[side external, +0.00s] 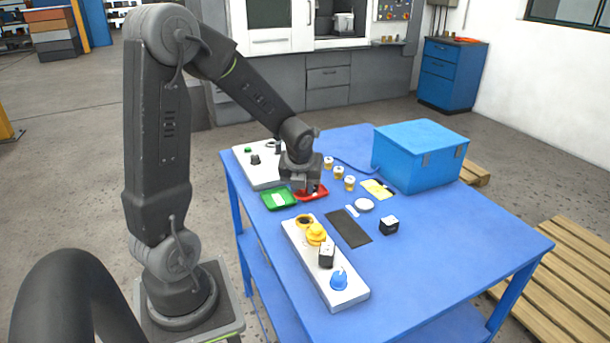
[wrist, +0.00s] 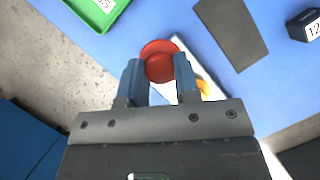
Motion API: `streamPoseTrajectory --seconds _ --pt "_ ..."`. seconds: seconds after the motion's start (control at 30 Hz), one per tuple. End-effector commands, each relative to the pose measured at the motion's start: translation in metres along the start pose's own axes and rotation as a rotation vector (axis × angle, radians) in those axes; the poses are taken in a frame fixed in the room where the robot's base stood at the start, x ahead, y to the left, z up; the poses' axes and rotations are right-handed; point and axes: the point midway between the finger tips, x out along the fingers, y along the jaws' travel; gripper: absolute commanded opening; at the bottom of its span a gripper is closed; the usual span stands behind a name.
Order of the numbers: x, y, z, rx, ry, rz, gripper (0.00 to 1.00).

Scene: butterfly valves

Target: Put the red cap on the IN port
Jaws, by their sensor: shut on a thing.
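My gripper (side external: 312,193) is low over the red tray (side external: 323,192) at the far left part of the table. In the wrist view, my gripper (wrist: 160,78) is shut on the red cap (wrist: 159,64), which sits between the fingertips with a round rim beyond them. In the side view the cap is hard to make out against the gripper and tray. A white valve board (side external: 350,295) lies at the near left, with a dark opening in a yellow ring (side external: 304,221), a yellow part (side external: 316,235), a black block (side external: 327,254) and a blue cap (side external: 339,281). No IN label is readable.
A green tray (side external: 267,197) lies left of the red tray. Another white board (side external: 243,158) is behind. Several small brass-coloured parts (side external: 339,173), a dark mat (side external: 349,229), a black block (side external: 389,226) and a blue box (side external: 410,160) stand to the right. The front right table is clear.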

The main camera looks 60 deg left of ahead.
Motion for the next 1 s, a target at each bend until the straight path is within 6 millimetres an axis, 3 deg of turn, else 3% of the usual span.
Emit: streamPoseTrajectory --seconds 0.2,1.0 --pt "-0.003 -0.006 -0.029 0.169 -0.012 -0.067 0.07" --pt "0.037 -0.007 -0.047 0.191 -0.016 -0.074 0.07"
